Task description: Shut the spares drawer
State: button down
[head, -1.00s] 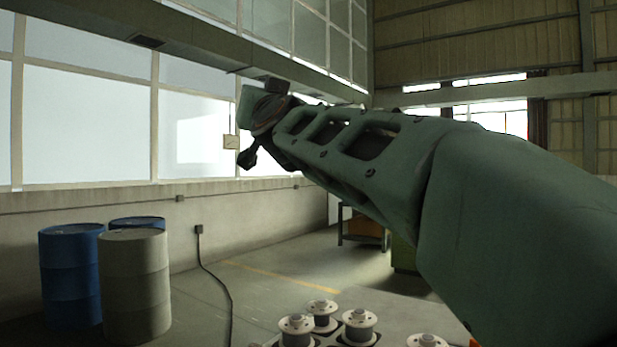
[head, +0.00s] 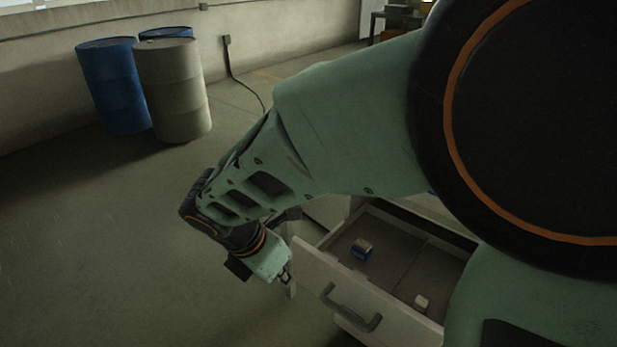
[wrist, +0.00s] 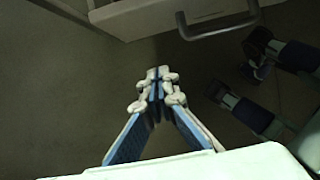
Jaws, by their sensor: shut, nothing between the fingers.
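The spares drawer (head: 312,262) stands open in the head view, pulled out from its cabinet. Its pale front panel carries a dark bar handle (head: 350,312). My gripper (head: 287,279) is shut and empty, by the left end of the front panel. In the wrist view my shut fingers (wrist: 157,82) point towards the drawer front (wrist: 130,20), with the handle (wrist: 220,30) above and right of them. A gap shows between fingertips and handle. My arm hides part of the cabinet.
Two blue drums (head: 112,90) and a grey drum (head: 173,92) stand by the wall at upper left. A dark cable (head: 236,75) runs down the wall onto the floor. The floor left of the drawer is clear.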

aim_at(316, 281)
jog(key=shift+w+d+f+b, duration=0.45)
jog(key=shift+w+d+f, duration=0.5)
jog(key=shift+f, duration=0.6)
jog(key=shift+w+d+f+b, duration=0.4)
jog(key=shift+w+d+f, duration=0.3)
jog(key=shift+w+f, duration=0.65)
jog(key=shift+w+d+f+b, duration=0.45)
jog(key=shift+w+d+f, duration=0.35)
jog(key=shift+f, duration=0.95)
jog(key=shift+w+d+r, duration=0.1)
jog(key=shift+w+d, duration=0.25)
jog(key=shift+w, duration=0.05)
jog(key=w+d+p, duration=0.3)
jog(key=w+d, duration=0.1)
jog(key=w, duration=0.2)
jog(key=w+d+p, duration=0.4)
jog(key=w+d, duration=0.1)
jog(key=w, duration=0.1)
jog(key=w+d+p, duration=0.3)
jog(key=w+d, duration=0.2)
jog(key=w, duration=0.1)
jog(key=shift+w+d+p, duration=0.15)
jog(key=shift+p, duration=0.25)
jog(key=shift+w+d, duration=0.15)
jog(key=shift+w, duration=0.1)
jog(key=shift+w+r, duration=0.1)
